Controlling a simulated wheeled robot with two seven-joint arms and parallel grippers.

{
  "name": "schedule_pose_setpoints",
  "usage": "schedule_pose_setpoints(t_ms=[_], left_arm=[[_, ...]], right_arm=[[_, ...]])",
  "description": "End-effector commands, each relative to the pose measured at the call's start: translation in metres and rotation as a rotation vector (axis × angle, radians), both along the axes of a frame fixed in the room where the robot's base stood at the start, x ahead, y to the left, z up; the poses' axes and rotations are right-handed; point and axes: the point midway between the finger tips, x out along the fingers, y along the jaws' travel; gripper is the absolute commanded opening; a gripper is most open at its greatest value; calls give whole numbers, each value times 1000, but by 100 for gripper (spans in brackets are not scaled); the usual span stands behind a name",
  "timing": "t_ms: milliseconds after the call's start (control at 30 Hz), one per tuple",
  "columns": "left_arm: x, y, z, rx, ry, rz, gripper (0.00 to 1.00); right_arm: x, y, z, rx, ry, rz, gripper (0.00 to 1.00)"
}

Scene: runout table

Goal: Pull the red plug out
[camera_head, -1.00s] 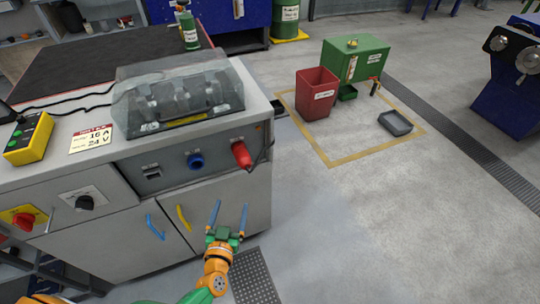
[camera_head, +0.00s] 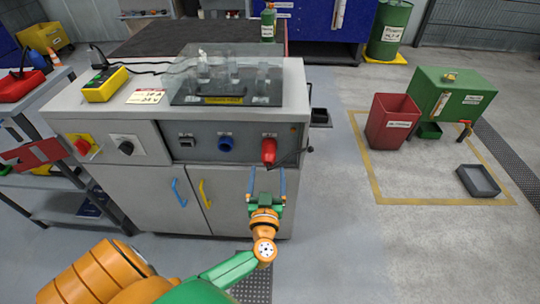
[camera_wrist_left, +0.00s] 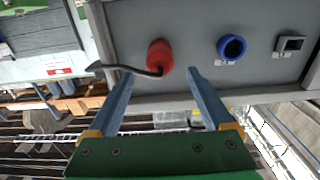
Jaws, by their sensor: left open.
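The red plug (camera_head: 269,150) sits in the right end of the grey front panel of the cabinet. It also shows in the left wrist view (camera_wrist_left: 160,57), with a black cable running off to the left from it. My left gripper (camera_head: 267,172) is open and empty, just below the plug in the head view. In the left wrist view its two blue fingers (camera_wrist_left: 160,74) are spread apart, with the plug beyond the gap between their tips. I cannot tell whether the tips touch the panel. My right gripper is not in view.
Left of the plug on the panel are a blue round socket (camera_head: 226,144) and a square grey socket (camera_head: 186,141). A clear cover (camera_head: 225,75) and a yellow button box (camera_head: 105,84) are on the cabinet top. A red bin (camera_head: 392,121) stands on the floor to the right.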

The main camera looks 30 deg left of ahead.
Motion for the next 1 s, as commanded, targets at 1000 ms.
schedule_pose_setpoints(t_ms=[1000], left_arm=[[60, 36, -1, -1, 1, -1, 85]], right_arm=[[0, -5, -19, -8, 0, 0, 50]])
